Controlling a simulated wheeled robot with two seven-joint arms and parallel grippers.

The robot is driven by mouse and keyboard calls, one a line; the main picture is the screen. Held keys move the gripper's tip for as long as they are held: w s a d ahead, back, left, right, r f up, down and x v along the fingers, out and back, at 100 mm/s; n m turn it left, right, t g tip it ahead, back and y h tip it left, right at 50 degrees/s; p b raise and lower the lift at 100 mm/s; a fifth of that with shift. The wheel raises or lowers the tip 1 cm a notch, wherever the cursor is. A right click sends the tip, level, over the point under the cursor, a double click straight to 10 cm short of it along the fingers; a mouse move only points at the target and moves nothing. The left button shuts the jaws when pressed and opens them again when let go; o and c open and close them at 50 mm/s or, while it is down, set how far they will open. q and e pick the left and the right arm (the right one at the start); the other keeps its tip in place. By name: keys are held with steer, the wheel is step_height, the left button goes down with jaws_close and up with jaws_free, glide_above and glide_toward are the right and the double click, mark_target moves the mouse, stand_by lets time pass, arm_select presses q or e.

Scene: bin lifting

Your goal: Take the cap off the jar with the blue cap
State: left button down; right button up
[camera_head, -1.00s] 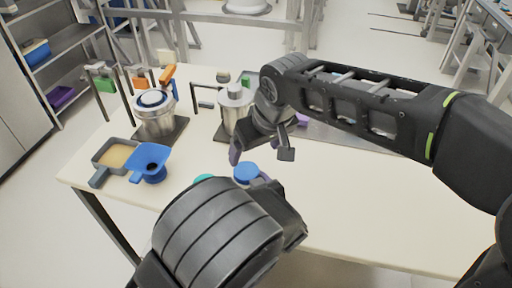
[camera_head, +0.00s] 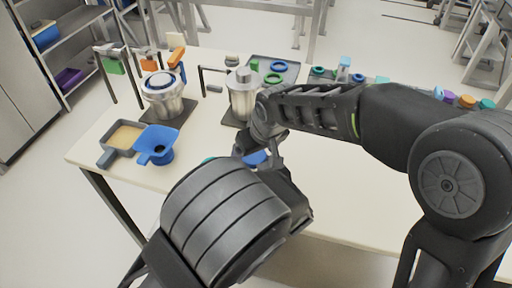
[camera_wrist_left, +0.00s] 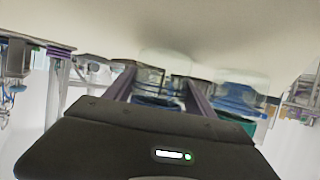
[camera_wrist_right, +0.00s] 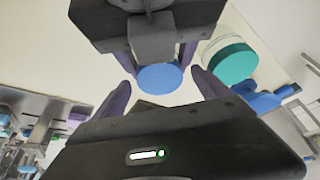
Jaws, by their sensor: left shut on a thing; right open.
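The jar with the blue cap is clear (camera_wrist_left: 165,66), and in the left wrist view it is between the purple fingers of my left gripper (camera_wrist_left: 158,80), which is shut on it. Its blue cap (camera_wrist_right: 160,77) is seen from above in the right wrist view, with the left gripper's fingers beside it. My right gripper (camera_wrist_right: 161,84) is open, its fingertips near the cap on either side. In the head view the cap (camera_head: 256,158) is partly hidden by my arms. A second clear jar with a teal cap (camera_wrist_right: 232,64) stands beside it.
A blue funnel (camera_head: 156,145) and a grey tray (camera_head: 112,138) are at the table's left. Two metal pots (camera_head: 163,96) (camera_head: 242,98) stand behind. A dark tray with rings (camera_head: 290,68) and several coloured caps lie at the back. The table's front right is clear.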

mark_target(254, 156)
steer(key=shift+c, duration=0.4)
steer(key=c, duration=1.5)
steer(key=shift+c, duration=0.2)
steer(key=shift+r, duration=0.15)
steer(key=shift+r, duration=1)
steer(key=shift+r, duration=2)
arm_select(q)
steer(key=shift+c, duration=1.2)
jaws_free()
